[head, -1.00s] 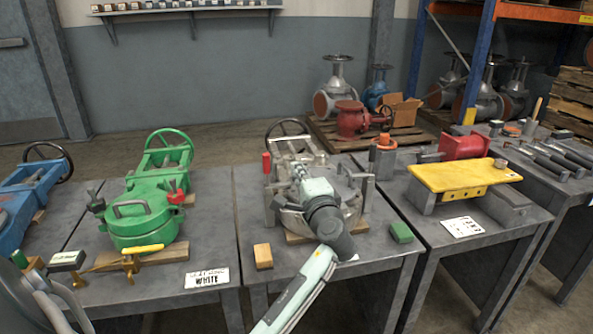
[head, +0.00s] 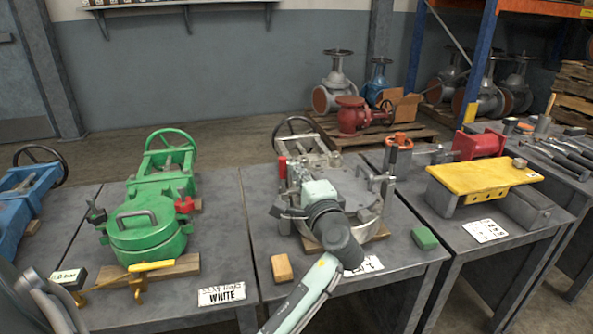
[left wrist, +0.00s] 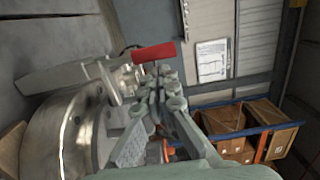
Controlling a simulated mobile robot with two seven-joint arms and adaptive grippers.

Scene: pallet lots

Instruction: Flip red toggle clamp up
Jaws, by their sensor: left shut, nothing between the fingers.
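The red toggle clamp's handle (head: 282,168) stands upright at the left side of the grey metal valve (head: 350,205) on the middle table. The left wrist view shows the red handle (left wrist: 154,52) lying across the picture, just beyond my fingertips. My left gripper (head: 297,172) reaches over the valve from the front. It is shut and empty, close to the right of the red handle; the wrist view shows its fingers (left wrist: 152,88) together. I cannot tell whether they touch the clamp. The gripper and arm hide part of the valve. My right gripper is not in view.
A green valve (head: 145,228) stands on the left table. A clamp with an orange handle (head: 400,140) stands at the valve's right. A wooden block (head: 281,267) and a green block (head: 424,238) lie near the front. A yellow plate (head: 475,178) sits on the right table.

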